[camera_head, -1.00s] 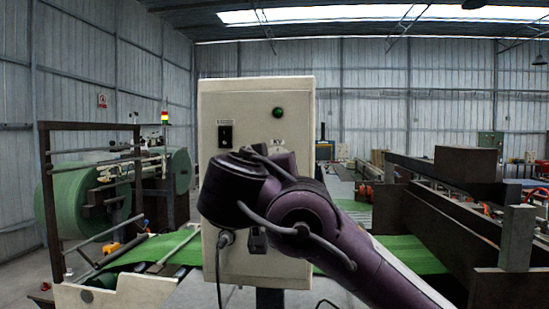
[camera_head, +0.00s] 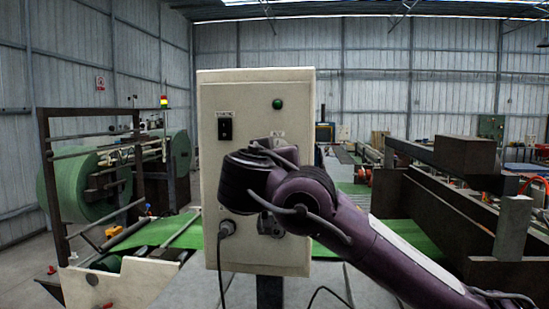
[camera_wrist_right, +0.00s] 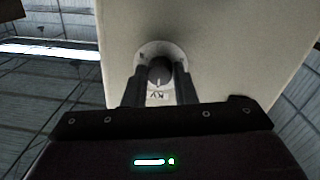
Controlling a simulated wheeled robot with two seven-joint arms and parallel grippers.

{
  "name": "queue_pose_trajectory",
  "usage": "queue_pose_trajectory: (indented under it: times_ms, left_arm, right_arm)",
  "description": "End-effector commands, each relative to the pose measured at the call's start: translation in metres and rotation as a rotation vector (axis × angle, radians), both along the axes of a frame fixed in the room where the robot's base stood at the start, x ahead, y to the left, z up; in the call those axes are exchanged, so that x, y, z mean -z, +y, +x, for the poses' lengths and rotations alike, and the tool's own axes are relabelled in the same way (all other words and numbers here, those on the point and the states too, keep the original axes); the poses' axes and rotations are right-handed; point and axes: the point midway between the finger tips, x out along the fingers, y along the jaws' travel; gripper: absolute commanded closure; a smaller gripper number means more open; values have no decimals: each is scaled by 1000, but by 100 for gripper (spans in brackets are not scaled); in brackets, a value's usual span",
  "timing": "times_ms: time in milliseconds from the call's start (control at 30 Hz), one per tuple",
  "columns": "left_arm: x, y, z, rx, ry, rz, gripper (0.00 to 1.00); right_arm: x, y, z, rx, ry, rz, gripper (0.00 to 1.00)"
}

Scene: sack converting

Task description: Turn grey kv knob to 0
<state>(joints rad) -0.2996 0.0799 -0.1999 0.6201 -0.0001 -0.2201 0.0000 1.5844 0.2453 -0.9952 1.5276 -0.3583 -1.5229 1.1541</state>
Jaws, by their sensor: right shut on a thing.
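The cream control box (camera_head: 255,100) stands upright in the middle of the head view, with a KV label (camera_head: 277,134) partly showing above my right arm. In the right wrist view the grey KV knob (camera_wrist_right: 160,70) sits on a pale round dial (camera_wrist_right: 150,50), with the KV label (camera_wrist_right: 158,96) near it. My right gripper (camera_wrist_right: 160,80) has its two dark fingers on either side of the knob and is shut on it. In the head view my purple arm hides the knob and fingertips. My left gripper is not in view.
The box carries a black switch (camera_head: 225,128), a green lamp (camera_head: 278,104) and a plugged cable (camera_head: 226,229). Green rolls on a rack (camera_head: 70,185) stand left; dark machinery (camera_head: 440,215) stands right. Green sheet (camera_head: 405,237) runs behind the box.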

Motion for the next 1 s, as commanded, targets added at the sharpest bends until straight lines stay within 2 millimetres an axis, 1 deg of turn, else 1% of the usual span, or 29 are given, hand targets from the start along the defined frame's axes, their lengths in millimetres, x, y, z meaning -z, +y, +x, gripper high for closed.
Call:
queue_pose_trajectory:
  times_ms: [267,467,700,1000]
  left_arm:
    - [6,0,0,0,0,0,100]
    - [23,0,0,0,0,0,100]
    - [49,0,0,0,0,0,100]
    - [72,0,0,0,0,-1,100]
  right_arm:
    - [2,0,0,0,6,-27,98]
    - [4,0,-1,0,23,-122,98]
    - [5,0,-1,0,60,-320,98]
    - [4,0,-1,-1,114,-601,98]
